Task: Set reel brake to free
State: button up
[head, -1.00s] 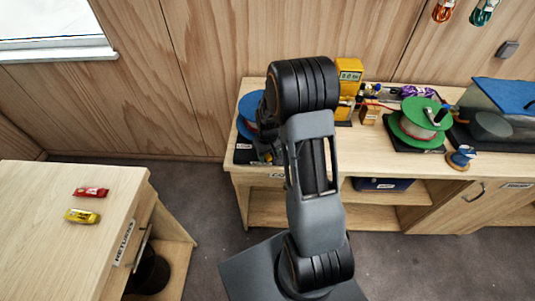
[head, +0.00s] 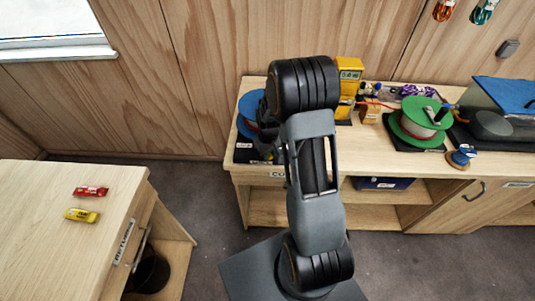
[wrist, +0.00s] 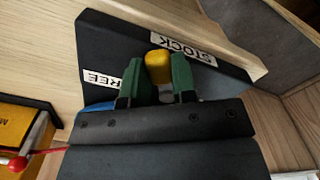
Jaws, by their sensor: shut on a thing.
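In the wrist view my gripper (wrist: 160,85) is shut on a yellow knob (wrist: 158,66), with a green finger pad on each side of it. The knob stands over a dark base plate (wrist: 125,42). A label reading STOCK (wrist: 188,50) lies up and right of the knob. A label ending in REE (wrist: 104,79) lies to the left, partly hidden by the finger. A bit of blue reel (wrist: 97,106) shows behind the gripper. In the head view the blue reel (head: 248,106) is at the bench's left end; my arm hides the gripper and knob.
A green reel (head: 420,118) stands further right on the bench (head: 365,151), near a blue-lidded box (head: 503,95). A yellow meter (head: 349,74) stands just behind my arm. A small blue spool (head: 461,155) sits near the front edge. A counter (head: 50,205) at left holds two small items.

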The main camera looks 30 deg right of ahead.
jog(key=shift+w+d+n+b, duration=0.1)
jog(key=shift+d+n+b, duration=0.45)
jog(key=shift+n, duration=0.75)
jog(key=o, duration=0.9)
notch_tip(320, 180, up, 14)
jog(key=shift+f+b, duration=0.1)
jog(key=shift+b, duration=0.6)
